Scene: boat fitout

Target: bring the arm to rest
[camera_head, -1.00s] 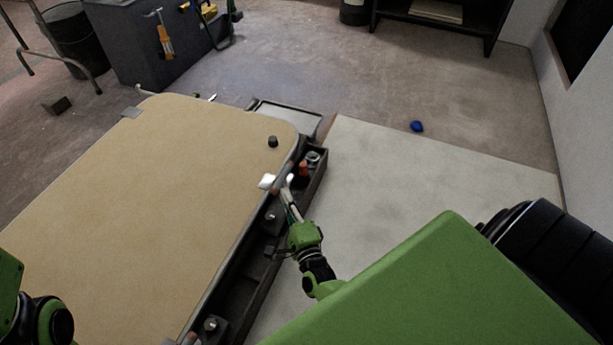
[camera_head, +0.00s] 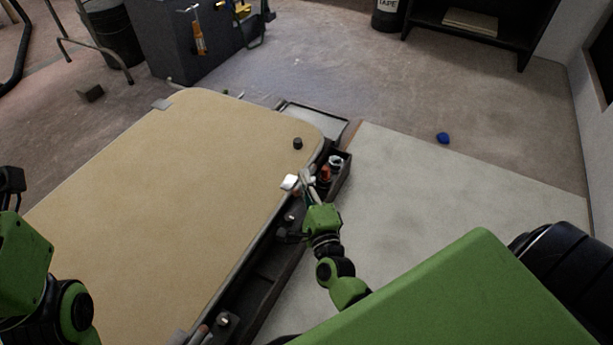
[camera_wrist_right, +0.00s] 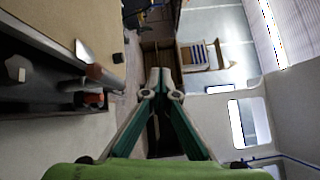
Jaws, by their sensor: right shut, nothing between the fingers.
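My right gripper (camera_head: 307,176) is over the dark tray at the right edge of the tan board, close to a small white piece on the board's edge. In the right wrist view its fingers (camera_wrist_right: 159,76) meet at the tips with nothing between them. I cannot tell in the head view whether it touches the tray's contents. My left arm shows at the left edge of the head view, with a dark end part (camera_head: 12,182) near the board's left side; its fingers are not clear.
The tan board (camera_head: 170,210) fills the left middle, with a small black knob (camera_head: 297,143) on it. The dark tray (camera_head: 262,285) runs along its right edge and holds small parts. A pale floor panel (camera_head: 430,200) lies clear to the right. A blue object (camera_head: 443,138) lies beyond it.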

